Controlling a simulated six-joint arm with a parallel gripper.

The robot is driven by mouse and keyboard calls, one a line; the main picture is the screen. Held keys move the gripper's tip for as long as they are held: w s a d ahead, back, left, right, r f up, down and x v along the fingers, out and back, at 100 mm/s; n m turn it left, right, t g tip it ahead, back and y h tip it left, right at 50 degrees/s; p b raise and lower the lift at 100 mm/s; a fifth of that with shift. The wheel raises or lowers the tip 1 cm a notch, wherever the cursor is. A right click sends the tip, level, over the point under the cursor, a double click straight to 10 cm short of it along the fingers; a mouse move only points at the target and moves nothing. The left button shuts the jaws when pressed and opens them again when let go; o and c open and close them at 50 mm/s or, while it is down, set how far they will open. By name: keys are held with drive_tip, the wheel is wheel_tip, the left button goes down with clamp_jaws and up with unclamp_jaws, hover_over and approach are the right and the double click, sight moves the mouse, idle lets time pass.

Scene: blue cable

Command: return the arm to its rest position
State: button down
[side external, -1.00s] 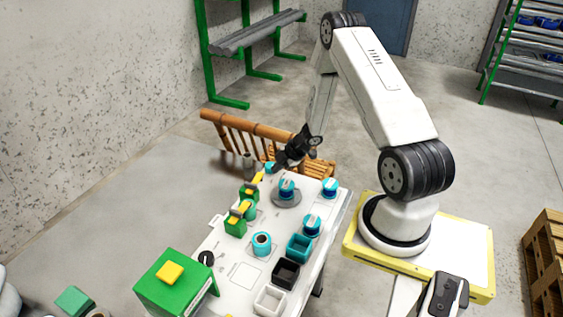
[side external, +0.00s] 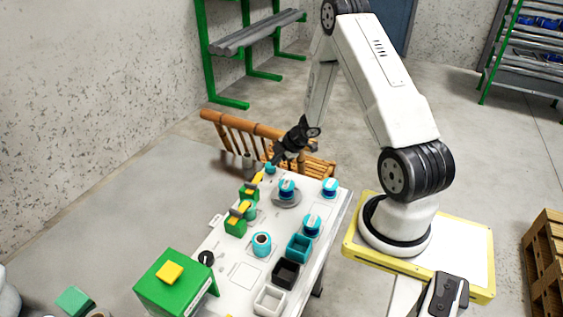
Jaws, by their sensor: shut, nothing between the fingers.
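My gripper (side external: 277,160) is black and hangs from my white arm above the far end of the white work table (side external: 232,275). It points down and to the left, and its fingers are small in this view. It looks shut and empty, apart from the parts under it. A round grey disc (side external: 287,200) with a blue-and-white part (side external: 287,187) on it sits just below the gripper. No blue cable can be made out.
Green blocks with yellow tops (side external: 236,226) stand along the table's left side. Teal (side external: 299,247), black (side external: 285,273) and white (side external: 269,299) bins line its right front. A green box (side external: 176,285) is at front left. A wooden bench (side external: 240,125) stands behind the table.

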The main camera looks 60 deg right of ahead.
drive_tip(key=w+a+r+m+g+h, duration=0.1)
drive_tip(key=w+a+r+m+h, duration=0.15)
drive_tip(key=a+r+m, duration=0.6)
drive_tip(key=s+a+r+m+g, duration=0.1)
drive_tip(key=s+a+r, duration=0.2)
drive_tip(key=s+a, duration=0.1)
drive_tip(key=s+a+r+m+g, duration=0.1)
drive_tip(key=s+a+r, duration=0.1)
drive_tip(key=s+a, duration=0.2)
drive_tip(key=s+a+r+m+g+y, duration=0.1)
drive_tip(key=s+a+r, duration=0.2)
drive_tip(key=a, duration=0.6)
drive_tip(key=shift+s+a+r, duration=0.15)
drive_tip(key=shift+s+r, duration=0.15)
drive_tip(key=shift+s, duration=0.25)
